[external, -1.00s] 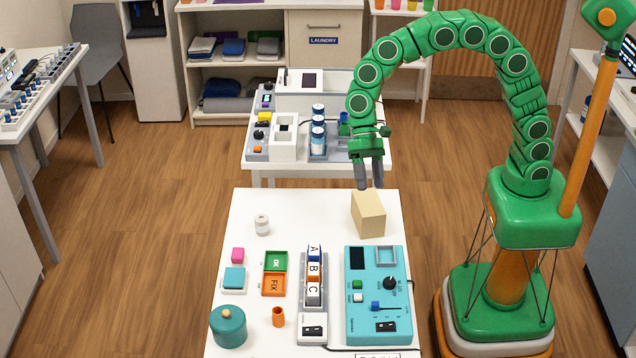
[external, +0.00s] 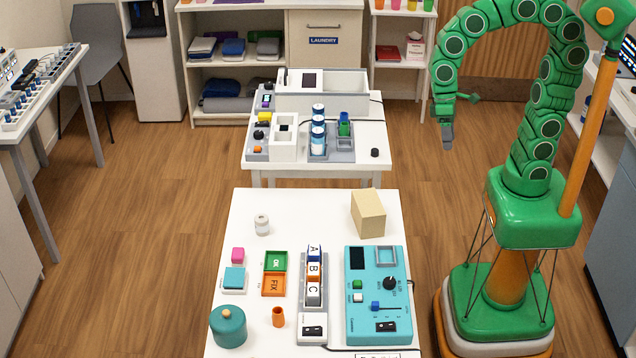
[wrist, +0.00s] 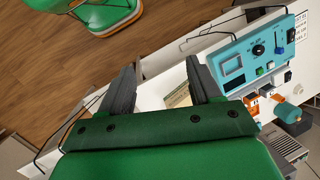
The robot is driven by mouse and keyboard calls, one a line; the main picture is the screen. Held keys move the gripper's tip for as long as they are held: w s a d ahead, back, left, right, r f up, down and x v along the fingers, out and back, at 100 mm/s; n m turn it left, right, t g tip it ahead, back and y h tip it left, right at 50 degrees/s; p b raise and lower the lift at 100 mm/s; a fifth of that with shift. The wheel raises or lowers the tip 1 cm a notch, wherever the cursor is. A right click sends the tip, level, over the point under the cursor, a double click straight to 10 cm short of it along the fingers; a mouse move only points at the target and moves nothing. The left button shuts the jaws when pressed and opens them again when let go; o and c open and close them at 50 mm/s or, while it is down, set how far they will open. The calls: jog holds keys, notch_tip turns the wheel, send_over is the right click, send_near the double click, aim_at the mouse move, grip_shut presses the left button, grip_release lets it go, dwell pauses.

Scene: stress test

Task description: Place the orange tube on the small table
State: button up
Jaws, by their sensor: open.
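The orange tube (external: 278,317) stands upright on the near white table (external: 330,215), right of the teal lidded pot (external: 228,326) and below the orange FIX tray (external: 274,284). A second, smaller-looking white table (external: 215,163) stands behind it, holding lab equipment; I cannot tell which one is called the small table. My gripper (external: 447,138) hangs over the floor to the right of both tables, far from the tube. In the wrist view my gripper (wrist: 160,80) has its fingers apart with nothing held between them.
A beige block (external: 368,213) stands at the near table's back right. A teal console (external: 378,300), a lettered block rack (external: 313,285) and a small white jar (external: 262,225) share this table. On the back table, a black knob (external: 375,153) sits at the right. Floor separates the tables.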

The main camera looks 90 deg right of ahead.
jog(key=s+d+n+h, duration=0.1)
jog(key=s+d, duration=0.3)
jog(key=s, duration=0.3)
jog(key=s+d+f+n+h, duration=0.1)
jog(key=s+d+n, duration=0.1)
jog(key=s+d, duration=0.3)
jog(key=s, duration=0.3)
jog(key=shift+f+h, duration=0.15)
jog(key=shift+h, duration=0.25)
jog(key=shift+w, duration=0.1)
